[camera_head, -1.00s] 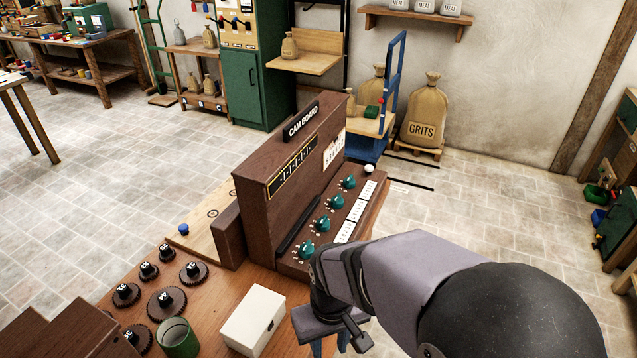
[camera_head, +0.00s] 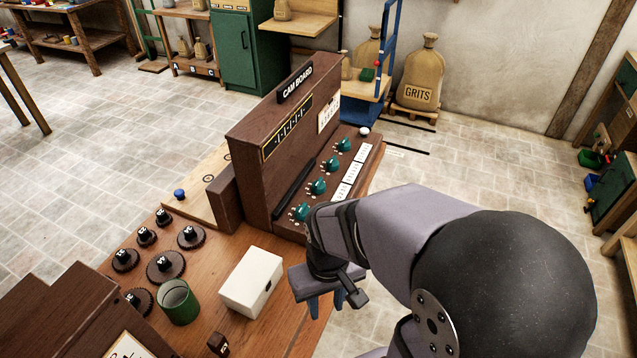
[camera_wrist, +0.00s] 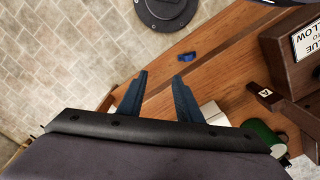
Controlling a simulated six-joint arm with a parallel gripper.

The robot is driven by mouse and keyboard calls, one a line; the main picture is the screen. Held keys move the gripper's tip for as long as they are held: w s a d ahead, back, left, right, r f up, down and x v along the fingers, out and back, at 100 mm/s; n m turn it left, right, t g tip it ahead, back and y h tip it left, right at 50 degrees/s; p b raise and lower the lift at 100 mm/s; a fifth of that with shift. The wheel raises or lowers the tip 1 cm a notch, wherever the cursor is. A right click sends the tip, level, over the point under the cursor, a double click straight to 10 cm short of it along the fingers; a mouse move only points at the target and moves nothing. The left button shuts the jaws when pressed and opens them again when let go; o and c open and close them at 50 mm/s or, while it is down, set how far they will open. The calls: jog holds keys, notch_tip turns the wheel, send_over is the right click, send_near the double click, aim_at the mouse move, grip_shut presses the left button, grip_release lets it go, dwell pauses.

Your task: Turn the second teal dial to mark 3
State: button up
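Pointer positions are too small to read. My gripper (camera_head: 326,303) hangs in front of the board, nearer than the dials, pointing down. In the wrist view my gripper (camera_wrist: 160,77) has its two fingers apart with nothing between them. No dial shows there.
A white box (camera_head: 250,283) stands left of my gripper, with a green cup (camera_head: 178,303) and several dark knobbed gears further left. A white knob (camera_head: 364,132) sits beyond the far dial. A small blue object (camera_wrist: 187,57) lies near the bench edge in the wrist view.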

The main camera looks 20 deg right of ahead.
jog(key=o, duration=0.4)
notch_tip(320, 180, up, 6)
jog(key=n+p, duration=0.6)
jog(key=n, duration=0.3)
send_over(319, 181)
jog(key=shift+s+a+r, duration=0.2)
jog(key=shift+s+a, duration=0.15)
jog(key=shift+a, duration=0.1)
jog(key=shift+w+d+f, duration=0.1)
jog(key=shift+w+d, duration=0.25)
jog(key=shift+f+p, duration=1.25)
jog(key=shift+f, duration=2.45)
